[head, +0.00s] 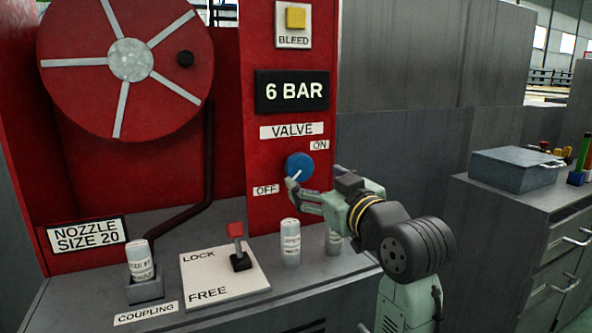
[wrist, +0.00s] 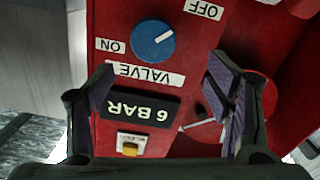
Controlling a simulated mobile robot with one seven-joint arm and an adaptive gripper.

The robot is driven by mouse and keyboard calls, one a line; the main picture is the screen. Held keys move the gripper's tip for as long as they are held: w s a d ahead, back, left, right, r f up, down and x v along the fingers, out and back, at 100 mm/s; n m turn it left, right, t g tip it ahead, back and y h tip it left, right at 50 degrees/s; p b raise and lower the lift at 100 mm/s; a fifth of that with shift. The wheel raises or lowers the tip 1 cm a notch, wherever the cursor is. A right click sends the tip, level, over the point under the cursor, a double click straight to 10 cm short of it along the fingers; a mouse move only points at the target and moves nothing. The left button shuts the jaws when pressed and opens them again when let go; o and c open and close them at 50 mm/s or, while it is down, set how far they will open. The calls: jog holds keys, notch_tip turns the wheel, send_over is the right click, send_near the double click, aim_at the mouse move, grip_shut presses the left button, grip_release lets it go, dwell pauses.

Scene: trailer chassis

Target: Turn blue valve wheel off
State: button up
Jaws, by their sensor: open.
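The blue valve wheel (head: 299,164) is on the red panel, between the ON label (head: 319,145) at its upper right and the OFF label (head: 265,190) at its lower left. In the wrist view, which is turned over, the wheel (wrist: 150,47) is fully seen; its white mark runs from the middle toward the OFF label (wrist: 205,9). My gripper (head: 302,193) is just in front of and below the wheel in the head view, hiding a little of its lower edge. In the wrist view its fingers (wrist: 163,78) are spread wide with nothing between them.
A white bottle (head: 290,243) and another partly behind my arm stand on the bench below. The red-topped lock lever (head: 238,245) and coupling bottle (head: 139,260) are farther left. A hose reel (head: 130,62) is at upper left. A grey box (head: 530,168) sits on the right cabinet.

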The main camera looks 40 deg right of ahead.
aim_at(302, 168)
jog(key=p+x, duration=0.1)
jog(key=x, duration=0.2)
jog(key=p+x, duration=0.1)
jog(key=x, duration=0.3)
jog(key=d+p+x, duration=0.1)
jog(key=x, duration=0.2)
jog(key=shift+f, duration=0.2)
jog(key=shift+c, duration=0.5)
